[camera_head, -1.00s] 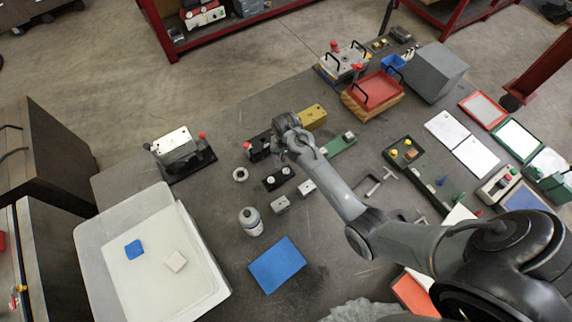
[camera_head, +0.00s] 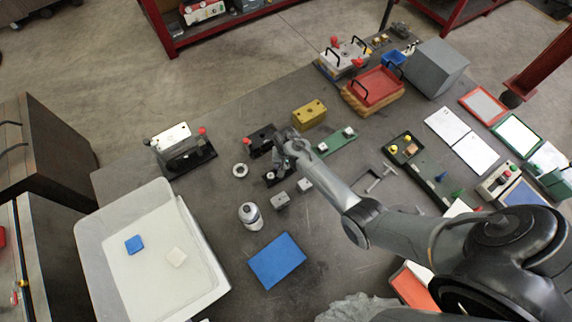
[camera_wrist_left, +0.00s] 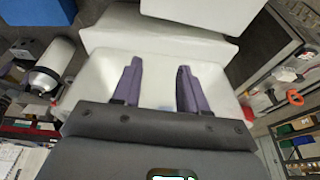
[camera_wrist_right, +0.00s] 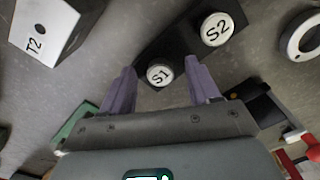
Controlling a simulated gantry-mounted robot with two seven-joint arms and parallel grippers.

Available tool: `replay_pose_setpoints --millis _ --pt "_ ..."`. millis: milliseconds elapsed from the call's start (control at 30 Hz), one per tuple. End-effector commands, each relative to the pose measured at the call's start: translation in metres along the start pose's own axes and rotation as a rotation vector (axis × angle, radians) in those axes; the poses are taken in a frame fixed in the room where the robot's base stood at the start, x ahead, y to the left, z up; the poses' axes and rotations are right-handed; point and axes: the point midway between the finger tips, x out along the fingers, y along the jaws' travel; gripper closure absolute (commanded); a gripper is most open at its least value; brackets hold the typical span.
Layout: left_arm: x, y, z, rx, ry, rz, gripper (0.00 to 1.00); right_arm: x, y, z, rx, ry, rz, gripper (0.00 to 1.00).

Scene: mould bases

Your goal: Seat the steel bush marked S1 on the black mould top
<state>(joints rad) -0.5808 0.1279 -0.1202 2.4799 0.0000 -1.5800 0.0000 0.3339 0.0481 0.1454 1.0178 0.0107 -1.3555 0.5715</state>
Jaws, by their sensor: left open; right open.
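The steel bush S1 (camera_wrist_right: 159,74) has a round pale top marked S1 and sits in a dark holder (camera_wrist_right: 183,38) beside a second bush marked S2 (camera_wrist_right: 216,29). My right gripper (camera_wrist_right: 160,85) is open, with its fingertips on either side of S1 in the right wrist view; contact cannot be told. In the head view my right gripper (camera_head: 277,168) partly hides the holder. A black block (camera_head: 261,139), which looks like the black mould top, lies just behind it, near a red knob. My left gripper (camera_wrist_left: 155,85) is open and empty above a white tray, out of the head view.
A yellow block (camera_head: 309,114) and a green holder (camera_head: 336,143) stand behind and right.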

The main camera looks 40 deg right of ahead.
Motion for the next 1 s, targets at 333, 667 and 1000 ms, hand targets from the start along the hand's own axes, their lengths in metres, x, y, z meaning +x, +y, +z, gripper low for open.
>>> replay_pose_setpoints --millis 333,667,1000 --pt "0.000 0.001 -0.001 -0.006 0.002 0.004 0.57 0.000 0.000 0.000 0.000 0.001 0.000 0.71" --pt "-0.001 0.003 -0.002 -0.013 0.003 0.010 0.57 -0.001 0.000 0.000 0.000 0.001 0.000 1.00" --pt "-0.011 0.001 -0.004 -0.007 0.002 0.005 0.57 -0.011 0.000 0.000 0.000 0.001 -0.001 1.00"
